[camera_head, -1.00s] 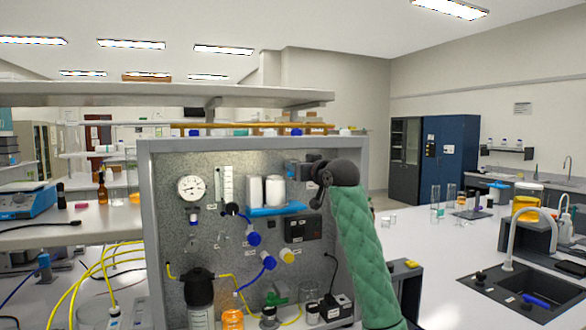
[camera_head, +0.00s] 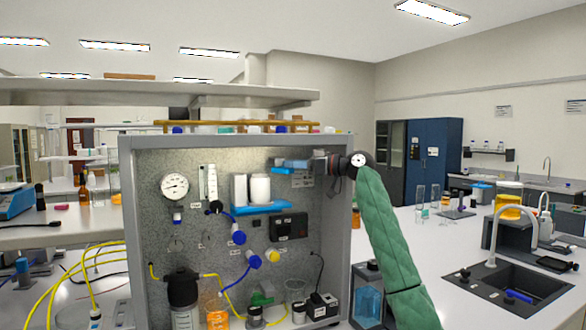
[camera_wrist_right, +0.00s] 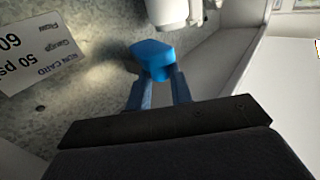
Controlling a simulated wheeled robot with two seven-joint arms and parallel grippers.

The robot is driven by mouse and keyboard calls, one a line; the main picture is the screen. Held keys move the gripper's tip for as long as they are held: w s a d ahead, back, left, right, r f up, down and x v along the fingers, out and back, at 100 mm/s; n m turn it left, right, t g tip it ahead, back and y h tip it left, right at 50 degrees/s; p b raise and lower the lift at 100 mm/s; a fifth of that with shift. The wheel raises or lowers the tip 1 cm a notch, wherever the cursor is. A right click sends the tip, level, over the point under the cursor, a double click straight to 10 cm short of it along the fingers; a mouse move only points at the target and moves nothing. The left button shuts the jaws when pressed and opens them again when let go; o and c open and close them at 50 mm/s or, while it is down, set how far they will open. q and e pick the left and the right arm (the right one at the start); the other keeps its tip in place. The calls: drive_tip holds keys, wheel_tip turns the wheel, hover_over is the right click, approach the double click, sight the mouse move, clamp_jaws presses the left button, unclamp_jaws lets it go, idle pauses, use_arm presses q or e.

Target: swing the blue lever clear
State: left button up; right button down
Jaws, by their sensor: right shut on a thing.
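The blue lever (camera_head: 295,163) sits high on the right part of the grey rig panel (camera_head: 240,185), above the blue shelf with white cylinders. My right gripper (camera_head: 318,166) reaches in from the right, across the panel's right frame, and points left at the lever. In the right wrist view the blue lever (camera_wrist_right: 152,58) is between the tips of my right gripper (camera_wrist_right: 157,82), which is shut on it. Its far end and mount are partly hidden there. My left gripper is in neither view.
A white fitting (camera_wrist_right: 172,10) is close beyond the lever in the wrist view. A printed run card (camera_wrist_right: 40,45) is on the panel at left. The panel's side frame (camera_head: 337,250) is close to my right arm. A sink (camera_head: 510,290) is at right.

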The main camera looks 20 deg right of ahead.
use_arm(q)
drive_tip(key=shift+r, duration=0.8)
use_arm(e)
drive_tip(key=shift+w+d+n+g+y, duration=0.15)
drive_tip(key=shift+n+g+y, duration=0.25)
drive_tip(key=shift+g, duration=0.1)
drive_tip(key=c, duration=1.3)
unclamp_jaws()
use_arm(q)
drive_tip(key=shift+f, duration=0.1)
use_arm(e)
drive_tip(key=shift+o, duration=0.2)
